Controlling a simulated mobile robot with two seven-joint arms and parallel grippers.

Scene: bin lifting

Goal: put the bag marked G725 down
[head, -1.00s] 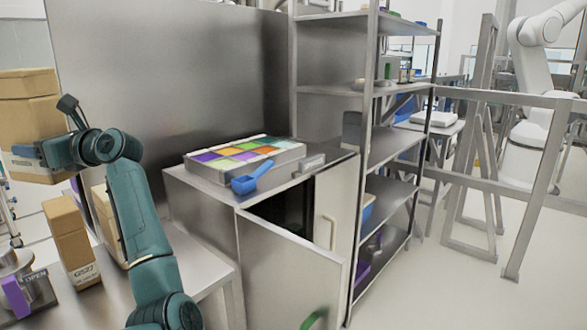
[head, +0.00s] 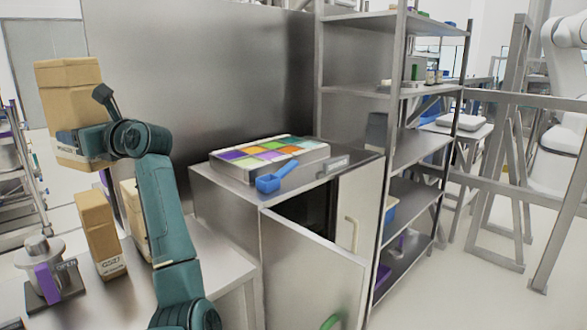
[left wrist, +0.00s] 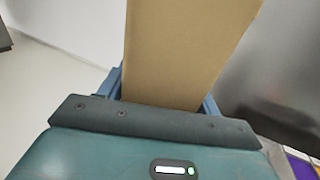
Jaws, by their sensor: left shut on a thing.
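My left gripper (head: 84,145) is shut on a tall brown bag (head: 70,92) and holds it upright, raised above the level of the steel table (head: 215,262). The label low on this bag is partly covered by the gripper and too small to read. In the left wrist view the bag (left wrist: 185,50) stands between the two blue fingers. A second brown bag (head: 97,228), whose label seems to read G527, stands on the table below. A third brown bag (head: 132,205) stands behind it, partly hidden by my arm. My right gripper is not in view.
A metal device (head: 40,258) with a purple part and an OPEN sign stands at the table's left. A cabinet with an open door (head: 310,275) carries a tray of coloured compartments (head: 315,168) and a blue scoop (head: 272,184). A steel shelf (head: 400,190) stands to the right.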

